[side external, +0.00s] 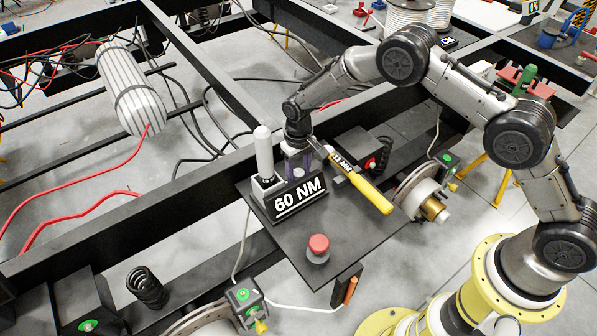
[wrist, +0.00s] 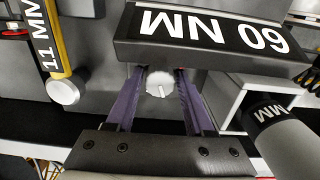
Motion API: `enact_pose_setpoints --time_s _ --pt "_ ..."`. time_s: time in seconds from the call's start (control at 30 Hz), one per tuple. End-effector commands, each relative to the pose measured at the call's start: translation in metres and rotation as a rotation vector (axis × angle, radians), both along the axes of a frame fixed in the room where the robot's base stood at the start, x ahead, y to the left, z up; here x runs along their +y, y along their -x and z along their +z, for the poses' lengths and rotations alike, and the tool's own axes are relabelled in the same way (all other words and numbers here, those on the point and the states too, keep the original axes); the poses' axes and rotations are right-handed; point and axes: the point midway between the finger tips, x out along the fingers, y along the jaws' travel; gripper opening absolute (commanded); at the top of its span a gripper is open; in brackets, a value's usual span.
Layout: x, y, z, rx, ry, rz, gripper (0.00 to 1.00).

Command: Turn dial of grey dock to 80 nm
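The black sign reading 60 NM (side external: 297,199) stands on the dark work plate, and it shows upside down in the wrist view (wrist: 212,32). A small pale round dial with a raised bar (wrist: 160,84) lies just below the sign in the wrist view. My gripper (wrist: 160,72) points at it, with one purple finger on each side of the dial. The fingers are apart, and a narrow gap seems to show on each side; I cannot tell contact for sure. In the side view my gripper (side external: 299,168) is down behind the sign, and the dial is not clear there.
A yellow-handled tool marked 11 MM (side external: 362,184) lies beside my gripper. A white-topped cylinder (side external: 264,152) stands in a grey square holder (wrist: 228,104) on the other side. A red button (side external: 318,245) sits at the plate's front. Black chassis beams surround the plate.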

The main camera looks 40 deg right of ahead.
Motion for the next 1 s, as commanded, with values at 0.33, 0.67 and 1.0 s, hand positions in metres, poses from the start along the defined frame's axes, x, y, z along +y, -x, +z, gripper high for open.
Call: enact_pose_setpoints --time_s 0.33,0.67,1.0 --pt "0.0000 0.0001 0.0004 0.000 0.000 0.000 0.00" --pt "0.0000 -0.0001 0.0008 0.000 0.000 -0.049 0.00" --pt "0.0000 0.0001 0.0009 0.001 0.000 -0.276 0.00"
